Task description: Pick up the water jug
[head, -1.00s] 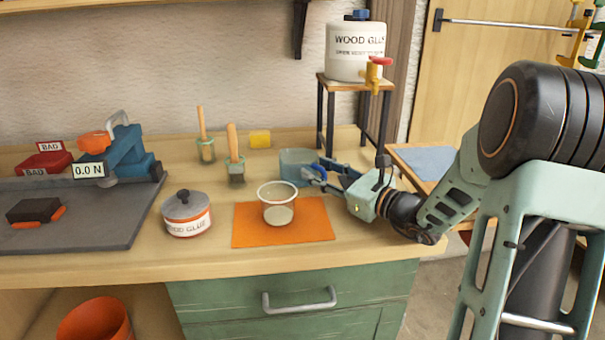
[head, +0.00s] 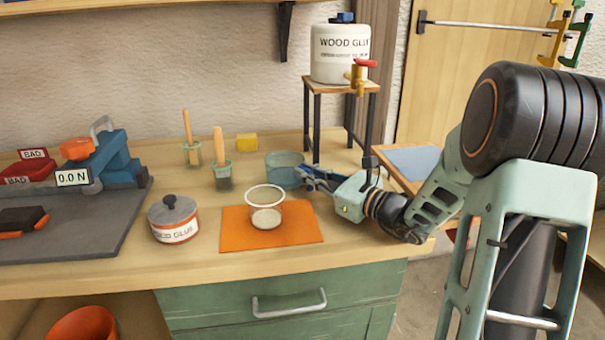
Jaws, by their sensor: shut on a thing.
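The water jug (head: 283,169) is a bluish, see-through vessel standing upright on the bench behind the orange mat. My gripper (head: 309,178) reaches in from the right, low over the bench. Its dark and blue fingers are shut on the jug's right side, where a handle would be. The fingers hide that part, so the exact grip point cannot be made out. The jug looks still at bench height, and I cannot tell any gap under it.
A clear cup (head: 266,219) stands on the orange mat (head: 235,237) in front of the jug. A glue pot (head: 173,221) and brushes in jars (head: 222,175) stand to the left. A small stand (head: 313,125) bearing a wood glue tank (head: 338,57) rises close behind my gripper.

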